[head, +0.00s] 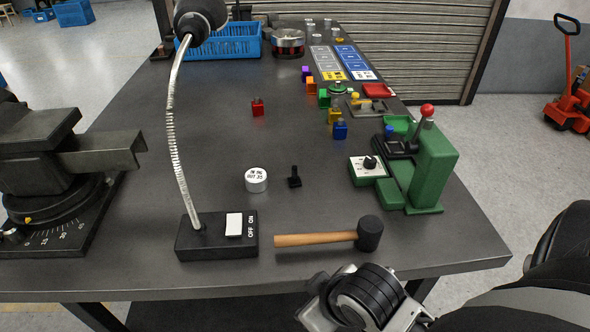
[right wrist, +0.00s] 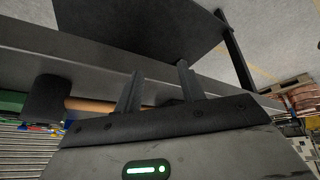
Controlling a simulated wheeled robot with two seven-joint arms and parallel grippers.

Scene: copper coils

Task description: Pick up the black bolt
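The black bolt (head: 294,178) stands on the dark workbench in the head view, right of a small white round container. It is not visible in the right wrist view. My right gripper (head: 362,300) is at the bench's front edge, nearer the camera than the mallet and well apart from the bolt. In the right wrist view the two fingers of my right gripper (right wrist: 160,70) are spread with nothing between them. My left gripper is not in view.
A mallet (head: 368,234) lies between my right gripper and the bolt. A lamp base with a switch (head: 190,240) stands left of it. The white container (head: 256,180) is beside the bolt. A green machine (head: 430,165) stands right. A vise (head: 50,165) stands left. The workbench (head: 215,130) has clear space behind the bolt.

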